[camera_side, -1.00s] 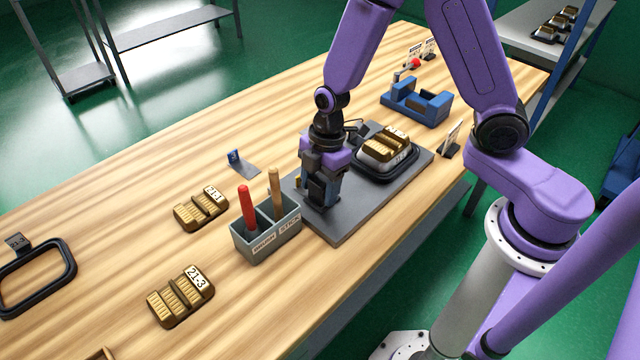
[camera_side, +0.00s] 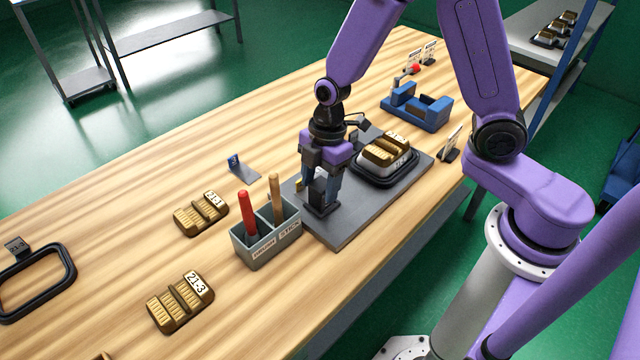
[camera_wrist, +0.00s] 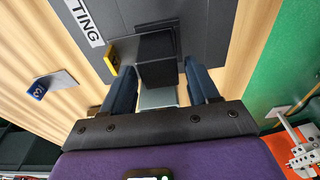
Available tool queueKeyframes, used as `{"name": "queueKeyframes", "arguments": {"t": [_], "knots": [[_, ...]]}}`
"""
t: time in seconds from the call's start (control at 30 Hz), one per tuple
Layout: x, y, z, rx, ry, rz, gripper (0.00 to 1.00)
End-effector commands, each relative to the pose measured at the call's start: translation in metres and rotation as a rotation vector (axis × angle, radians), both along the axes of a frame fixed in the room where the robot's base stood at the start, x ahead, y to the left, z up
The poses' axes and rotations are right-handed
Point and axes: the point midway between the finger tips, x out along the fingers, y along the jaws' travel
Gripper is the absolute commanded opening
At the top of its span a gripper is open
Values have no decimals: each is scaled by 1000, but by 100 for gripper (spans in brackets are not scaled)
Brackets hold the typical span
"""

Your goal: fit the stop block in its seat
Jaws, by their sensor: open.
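A dark block (camera_side: 322,209), which looks like the stop block, stands at the near left end of the grey plate (camera_side: 345,232). In the wrist view the dark block (camera_wrist: 157,72) shows between my fingers, with gaps on both sides, and a light grey face shows below it. My gripper (camera_side: 324,192) is open above and around the block. Its two blue-grey fingers (camera_wrist: 162,80) also show in the wrist view. I cannot make out the seat's edges or whether the block is fully down in it.
A yellow tab (camera_wrist: 113,57) is beside the block. A black-rimmed tray (camera_side: 386,178) with a gold-topped foil pack sits farther along the plate. A grey holder (camera_side: 266,244) with red and wooden handles stands close at left. Gold pieces (camera_side: 181,303) lie on the table.

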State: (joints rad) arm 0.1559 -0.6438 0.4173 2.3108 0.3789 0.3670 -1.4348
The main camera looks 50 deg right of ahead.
Motion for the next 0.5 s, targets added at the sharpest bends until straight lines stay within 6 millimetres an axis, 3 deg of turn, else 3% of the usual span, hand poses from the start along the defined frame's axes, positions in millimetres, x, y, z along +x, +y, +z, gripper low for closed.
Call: {"name": "queueKeyframes", "arguments": {"t": [0.5], "knots": [[1,0,18,0,-2,-1,60]]}}
